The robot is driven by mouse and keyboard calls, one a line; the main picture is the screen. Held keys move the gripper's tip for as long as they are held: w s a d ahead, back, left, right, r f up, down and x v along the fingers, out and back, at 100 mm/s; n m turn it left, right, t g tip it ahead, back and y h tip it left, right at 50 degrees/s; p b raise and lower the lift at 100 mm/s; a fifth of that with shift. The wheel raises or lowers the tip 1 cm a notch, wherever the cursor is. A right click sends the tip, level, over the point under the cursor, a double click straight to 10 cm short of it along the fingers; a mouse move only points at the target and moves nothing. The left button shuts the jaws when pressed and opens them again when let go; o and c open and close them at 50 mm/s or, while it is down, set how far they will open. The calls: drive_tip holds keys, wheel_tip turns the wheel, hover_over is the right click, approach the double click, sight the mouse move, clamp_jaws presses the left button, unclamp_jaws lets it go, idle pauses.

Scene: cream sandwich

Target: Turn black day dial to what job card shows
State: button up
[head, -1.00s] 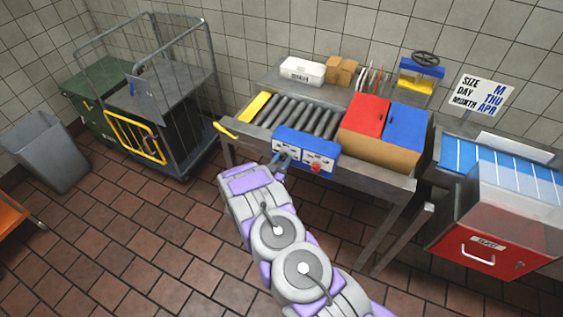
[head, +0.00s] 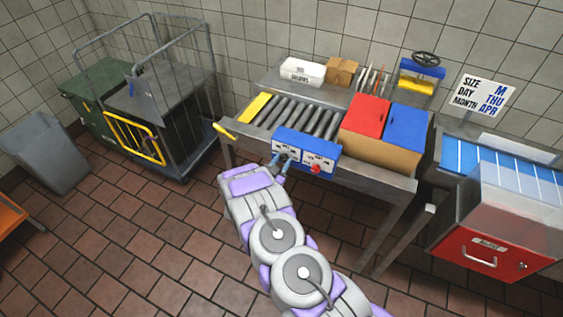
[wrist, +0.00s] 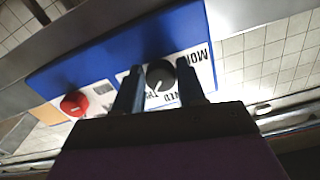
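The blue control box (head: 306,145) is on the front of the roller table. In the wrist view, the black day dial (wrist: 160,74) has a white pointer mark and sits on a white label, seen upside down. MON shows at its right, and partly covered day letters lie below. My gripper (wrist: 158,92) has one finger on each side of the dial, with a visible gap at the right finger. The left finger is close to the dial; contact cannot be told.
A red knob (wrist: 74,104) is on the same box, left of the dial in the wrist view. Red (head: 367,115) and blue (head: 406,127) lids cover a box to the right. A cage trolley (head: 160,105) stands left of the table. The floor in front is clear.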

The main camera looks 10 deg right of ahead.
drive_tip(key=o, duration=0.4)
drive_tip(key=shift+r, duration=0.15)
drive_tip(key=shift+c, duration=0.2)
drive_tip(key=p+v, duration=0.1)
drive_tip(key=v, duration=1.6)
drive_tip(key=shift+a, duration=0.2)
